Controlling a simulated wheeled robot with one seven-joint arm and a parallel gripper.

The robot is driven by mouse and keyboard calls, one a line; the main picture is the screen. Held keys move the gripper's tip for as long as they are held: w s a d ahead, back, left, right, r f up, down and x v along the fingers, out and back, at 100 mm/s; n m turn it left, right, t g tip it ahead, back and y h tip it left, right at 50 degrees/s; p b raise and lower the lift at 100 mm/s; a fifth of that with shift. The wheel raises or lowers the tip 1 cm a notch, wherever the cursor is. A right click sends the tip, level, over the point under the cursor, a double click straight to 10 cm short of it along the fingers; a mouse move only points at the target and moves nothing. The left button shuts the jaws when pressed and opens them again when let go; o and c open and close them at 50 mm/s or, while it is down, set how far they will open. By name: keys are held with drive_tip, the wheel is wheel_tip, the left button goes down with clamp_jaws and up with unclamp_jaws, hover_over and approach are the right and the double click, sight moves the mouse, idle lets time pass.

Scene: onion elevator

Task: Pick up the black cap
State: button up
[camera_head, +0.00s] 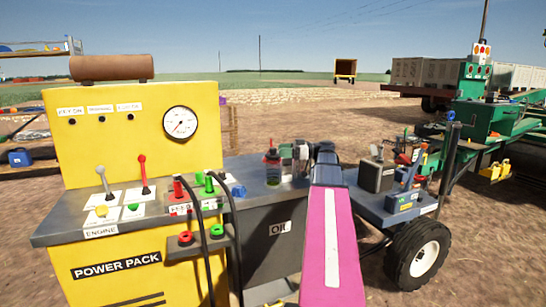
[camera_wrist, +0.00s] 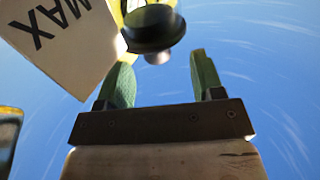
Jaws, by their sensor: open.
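A round black cap (camera_wrist: 151,30) with a short grey stem shows at the top of the wrist view, in front of something yellow. My gripper (camera_wrist: 161,70) is open, with its two greenish fingers apart and nothing held between them. The cap lies just beyond the fingertips, nearer the left finger; I cannot tell whether it touches that finger. In the head view my pink arm reaches forward over the grey bench (camera_head: 262,222) and hides part of it. I cannot make out the cap in that view.
A white block marked MAX (camera_wrist: 62,42) stands close beside the left finger. In the head view, the yellow power pack (camera_head: 120,262) with levers and hoses stands left. A red-topped bottle (camera_head: 272,165) is on the bench. A wheeled blue-grey cart (camera_head: 385,207) with tools stands right.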

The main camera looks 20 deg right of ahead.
sight(273, 148)
drive_tip(key=x, duration=0.4)
drive_tip(key=shift+w+a+r, duration=0.2)
drive_tip(key=shift+w, duration=0.1)
drive_tip(key=c, duration=1)
